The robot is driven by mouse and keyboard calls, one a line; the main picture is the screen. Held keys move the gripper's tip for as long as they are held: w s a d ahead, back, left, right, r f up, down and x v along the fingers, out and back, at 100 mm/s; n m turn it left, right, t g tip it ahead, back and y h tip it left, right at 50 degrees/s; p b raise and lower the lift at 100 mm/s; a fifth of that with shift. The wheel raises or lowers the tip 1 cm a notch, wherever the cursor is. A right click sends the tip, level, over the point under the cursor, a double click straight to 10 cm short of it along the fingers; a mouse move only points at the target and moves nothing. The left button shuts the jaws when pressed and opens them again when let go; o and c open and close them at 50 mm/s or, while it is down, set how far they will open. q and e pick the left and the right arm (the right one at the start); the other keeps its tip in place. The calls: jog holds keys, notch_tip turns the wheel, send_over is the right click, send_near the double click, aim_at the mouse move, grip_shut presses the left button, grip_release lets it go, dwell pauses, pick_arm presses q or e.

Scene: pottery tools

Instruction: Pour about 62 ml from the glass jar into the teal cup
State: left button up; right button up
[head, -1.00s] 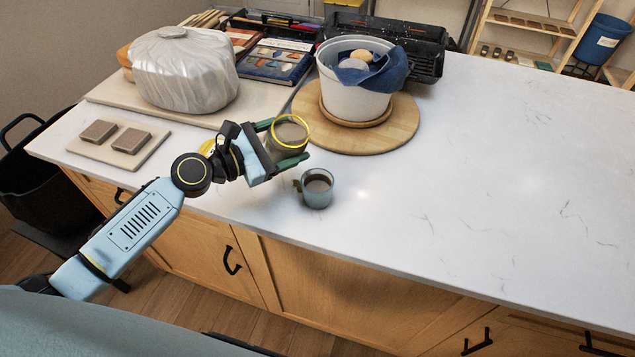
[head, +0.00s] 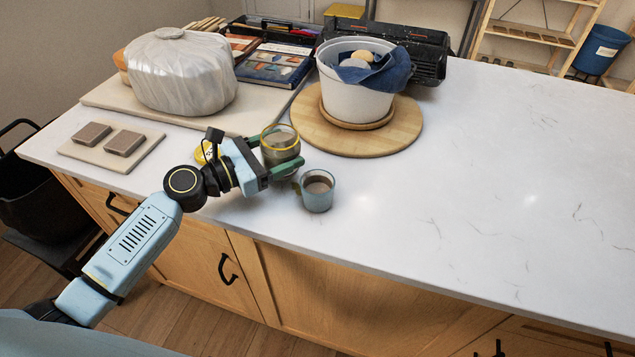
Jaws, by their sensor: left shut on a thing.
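The glass jar (head: 281,154) has a yellow rim and greyish-brown contents. It stands about upright at the counter's front left, between the green fingers of my left gripper (head: 276,158), which is shut on it. I cannot tell whether its base touches the counter. The teal cup (head: 317,195) stands upright on the counter, just right of and nearer than the jar, with greyish-brown contents showing inside. The near finger is close to the cup's left side. My right gripper is out of view.
A yellow lid (head: 203,151) lies partly hidden behind my left wrist. A white bucket (head: 352,98) with a blue cloth stands on a round wooden board (head: 405,132) behind. A plastic-wrapped form (head: 182,75) and sponge-like blocks (head: 124,142) are at left. The right counter (head: 500,180) is clear.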

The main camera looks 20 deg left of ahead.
aim_at(275, 125)
pick_arm(q)
jog(key=shift+w+a+f+n, duration=0.1)
jog(key=shift+a+f+n, duration=0.1)
jog(key=shift+f+n, duration=0.2)
notch_tip(275, 125, up, 7)
jog(key=p, duration=0.7)
